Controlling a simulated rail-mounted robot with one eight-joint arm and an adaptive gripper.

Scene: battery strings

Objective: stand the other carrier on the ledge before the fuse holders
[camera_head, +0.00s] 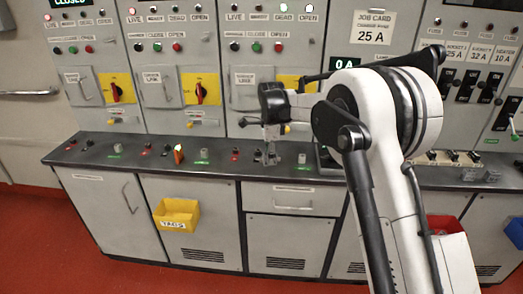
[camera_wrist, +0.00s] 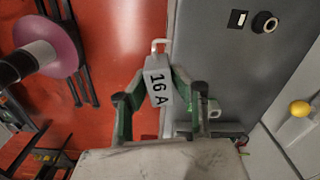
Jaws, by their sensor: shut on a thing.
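My gripper (camera_wrist: 160,88) is shut on a light grey carrier (camera_wrist: 157,78) marked "16 A". In the wrist view the carrier, with a pale loop at its far end, lies between the green-sided fingers. It overlaps the line between the red floor and the grey ledge (camera_wrist: 222,70); its height above them cannot be told. In the head view my gripper (camera_head: 271,150) is low over the dark ledge (camera_head: 240,168), left of centre. The carrier is too small there to make out clearly. Dark fuse holders or switches (camera_head: 467,86) sit on the right panel under ampere labels.
Small knobs and clear pieces stand along the ledge, including an orange-topped one (camera_head: 179,153). Several small black-and-white items (camera_head: 452,157) stand at the right. A yellow tags bin (camera_head: 176,214) hangs on the cabinet front. A job card (camera_head: 374,28) reads 25 A.

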